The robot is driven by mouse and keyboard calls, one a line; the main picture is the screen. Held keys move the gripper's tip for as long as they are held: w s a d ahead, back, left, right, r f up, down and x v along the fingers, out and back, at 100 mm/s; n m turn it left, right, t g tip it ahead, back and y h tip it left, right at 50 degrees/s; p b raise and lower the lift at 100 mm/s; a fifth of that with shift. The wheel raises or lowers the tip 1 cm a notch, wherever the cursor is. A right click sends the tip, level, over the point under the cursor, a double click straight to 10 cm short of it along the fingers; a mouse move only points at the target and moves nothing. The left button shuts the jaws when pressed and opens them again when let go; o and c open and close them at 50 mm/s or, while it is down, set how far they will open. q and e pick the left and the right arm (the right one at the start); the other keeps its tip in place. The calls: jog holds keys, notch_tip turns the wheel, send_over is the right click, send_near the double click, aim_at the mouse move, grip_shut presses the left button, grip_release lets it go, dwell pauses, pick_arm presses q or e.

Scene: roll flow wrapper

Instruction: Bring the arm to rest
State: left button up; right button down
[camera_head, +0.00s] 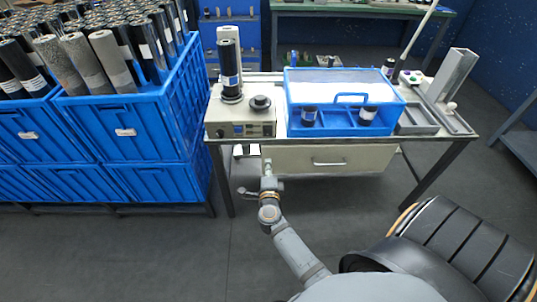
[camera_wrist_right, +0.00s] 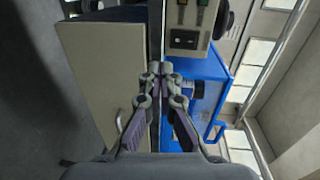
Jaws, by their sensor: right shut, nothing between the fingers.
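My right arm reaches up from the bottom middle of the head view. My right gripper (camera_head: 267,165) is in front of the table's near edge, just below the beige machine and by the left end of the drawer. In the right wrist view, the two fingertips of my gripper (camera_wrist_right: 160,68) meet, with nothing between them. The drawer front (camera_wrist_right: 105,75) is left of the fingers in that view, and the blue bin (camera_wrist_right: 205,75) is behind and to the right. My left gripper is not in view.
The beige machine (camera_head: 240,119) with a dark roll (camera_head: 229,70) and the blue bin (camera_head: 335,127) holding dark rolls stand on the table. Blue crates (camera_head: 130,120) full of rolls are at left. A black ribbed object (camera_head: 455,240) is lower right. Open floor (camera_head: 130,260) lies lower left.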

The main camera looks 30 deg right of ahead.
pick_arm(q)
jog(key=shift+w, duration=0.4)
pick_arm(e)
jog(key=shift+v, duration=1.1)
jog(key=s+a+f+n+g+y+p, duration=0.1)
jog(key=s+a+f+n+y+p, duration=0.15)
jog(key=s+f+n, duration=0.4)
jog(key=s+a+f+n+g+y+p, duration=0.1)
jog(key=s+a+f+n+g+y, duration=0.2)
jog(key=f, duration=0.6)
jog(key=s+a+f+n+y+p, duration=0.1)
jog(key=s+f+n+y+p, duration=0.1)
jog(key=s+f+n, duration=0.35)
pick_arm(q)
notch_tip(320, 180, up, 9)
jog(key=p, duration=0.3)
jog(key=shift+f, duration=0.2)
pick_arm(e)
jog(key=s+d+f+n+g, duration=0.2)
jog(key=s+f+n+g, duration=0.2)
jog(key=s, duration=0.9)
jog(key=s+d+f+n+g, duration=0.2)
jog(key=s+f+n+g, duration=0.3)
jog(key=s+f, duration=0.4)
jog(key=s, duration=0.4)
jog(key=shift+s+d+n, duration=0.15)
jog(key=shift+s+n, duration=0.05)
jog(key=shift+n, duration=0.1)
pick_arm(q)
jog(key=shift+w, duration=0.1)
